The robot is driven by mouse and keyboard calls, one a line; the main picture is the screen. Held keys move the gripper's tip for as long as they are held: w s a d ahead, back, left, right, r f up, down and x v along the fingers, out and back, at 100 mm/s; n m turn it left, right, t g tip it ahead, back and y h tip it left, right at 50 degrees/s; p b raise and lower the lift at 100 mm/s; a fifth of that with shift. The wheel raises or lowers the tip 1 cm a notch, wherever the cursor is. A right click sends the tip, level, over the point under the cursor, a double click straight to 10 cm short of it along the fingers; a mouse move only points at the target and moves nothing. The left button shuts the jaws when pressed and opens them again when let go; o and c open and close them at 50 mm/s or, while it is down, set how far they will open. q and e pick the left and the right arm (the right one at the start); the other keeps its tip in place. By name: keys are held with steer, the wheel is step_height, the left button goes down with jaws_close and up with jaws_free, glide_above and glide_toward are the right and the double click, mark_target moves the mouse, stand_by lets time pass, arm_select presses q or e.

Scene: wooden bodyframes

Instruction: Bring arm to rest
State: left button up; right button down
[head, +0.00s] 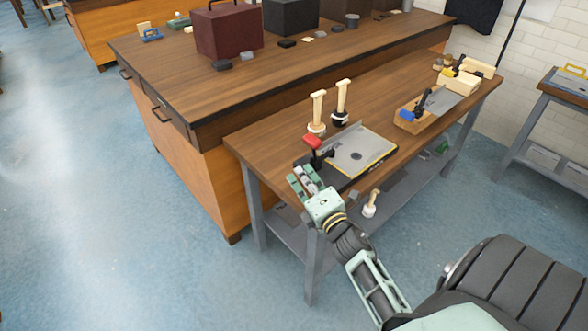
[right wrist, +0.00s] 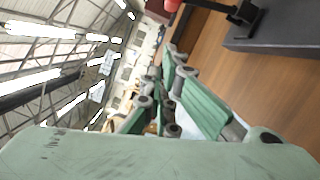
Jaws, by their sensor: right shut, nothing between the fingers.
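My right arm reaches in from the lower right of the head view. Its pale green gripper (head: 299,180) is shut and empty at the near left edge of the workbench (head: 270,150), beside a clamp fixture. In the right wrist view the green fingers (right wrist: 172,62) are together with nothing between them, and the wooden bench top fills the right side. The fixture has a grey metal plate (head: 362,152) and a toggle clamp with a red handle (head: 312,142); the gripper is close to it, and I cannot tell if they touch. My left gripper is not in view.
Two pale wooden pieces (head: 317,108) stand upright on the bench behind the fixture. A second fixture with a blue handle (head: 407,114) is farther right. A larger wooden counter (head: 165,60) holds dark boxes (head: 228,30). The blue floor at left (head: 80,200) is clear.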

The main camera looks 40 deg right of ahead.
steer(key=s+a+f+m+g+y, duration=0.1)
steer(key=s+a+f+m+g, duration=0.35)
steer(key=s+a+m, duration=0.35)
steer(key=s+a+f+m+g+y, duration=0.1)
steer(key=s+a+f+m+g, duration=0.35)
steer(key=s, duration=0.65)
steer(key=s+a+f+m+g+y, duration=0.1)
steer(key=s+a+f+m+g, duration=0.1)
steer(key=s+a+m+g, duration=0.55)
steer(key=s+f+n, duration=0.1)
steer(key=s+f, duration=0.1)
steer(key=f, duration=1.2)
steer(key=s+f+n, duration=0.2)
steer(key=f, duration=1.1)
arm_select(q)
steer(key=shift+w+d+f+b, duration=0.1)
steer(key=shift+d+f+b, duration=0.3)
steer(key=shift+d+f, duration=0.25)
arm_select(e)
steer(key=s+d+f+g, duration=0.1)
steer(key=s+d+f, duration=0.2)
steer(key=s+f, duration=1.1)
steer(key=shift+s+d+f, duration=0.2)
steer(key=shift+s+f, duration=0.2)
steer(key=shift+s, duration=0.7)
